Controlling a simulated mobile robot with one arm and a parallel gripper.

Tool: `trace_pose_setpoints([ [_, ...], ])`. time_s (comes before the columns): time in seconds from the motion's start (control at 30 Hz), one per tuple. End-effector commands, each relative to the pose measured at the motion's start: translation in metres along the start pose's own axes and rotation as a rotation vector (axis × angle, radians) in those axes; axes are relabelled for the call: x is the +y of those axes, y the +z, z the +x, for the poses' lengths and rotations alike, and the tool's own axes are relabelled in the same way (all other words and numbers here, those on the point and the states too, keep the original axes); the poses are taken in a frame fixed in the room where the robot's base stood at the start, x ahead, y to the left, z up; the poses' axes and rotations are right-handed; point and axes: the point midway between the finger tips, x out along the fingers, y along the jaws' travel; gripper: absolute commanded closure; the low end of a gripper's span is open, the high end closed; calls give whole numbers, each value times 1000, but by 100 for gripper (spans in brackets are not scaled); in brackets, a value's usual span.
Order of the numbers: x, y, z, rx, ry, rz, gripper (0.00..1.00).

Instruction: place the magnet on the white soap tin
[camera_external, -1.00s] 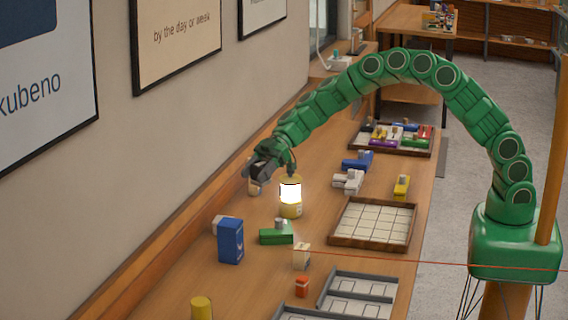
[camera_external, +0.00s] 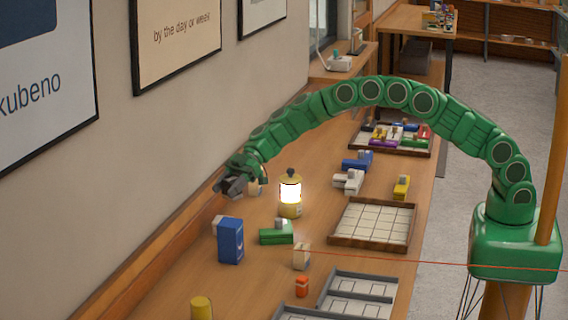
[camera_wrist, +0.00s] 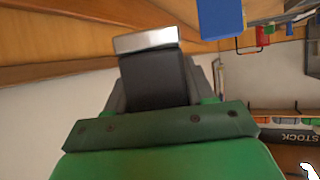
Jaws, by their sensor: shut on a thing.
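My gripper (camera_external: 232,186) hangs over the wall side of the counter, left of the lit lantern. In the wrist view its dark finger (camera_wrist: 155,80) ends at a shiny silver block (camera_wrist: 146,40), which looks like the magnet; the jaws are shut on it. In the external view the block cannot be made out. Several whitish pieces could be the white soap tin: a small one (camera_external: 255,187) just right of my gripper, one (camera_external: 217,226) partly hidden behind the blue box, and a white-grey one (camera_external: 348,181) right of the lantern. I cannot tell which it is.
The lantern (camera_external: 290,196) stands close to my gripper's right. A blue box (camera_external: 230,240), green block (camera_external: 276,237) and cream box (camera_external: 301,260) stand nearer the camera. A gridded tray (camera_external: 374,222) lies at right. The wall (camera_external: 175,120) bounds the left side.

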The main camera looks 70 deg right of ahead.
Motion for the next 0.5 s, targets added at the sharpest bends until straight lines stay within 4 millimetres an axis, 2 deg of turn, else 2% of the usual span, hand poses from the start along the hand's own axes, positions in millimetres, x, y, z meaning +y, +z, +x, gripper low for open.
trace_pose_setpoints([
  [0.1,7,10,9,-4,0,3,82],
  [0.5,21,22,27,-1,-2,1,82],
])
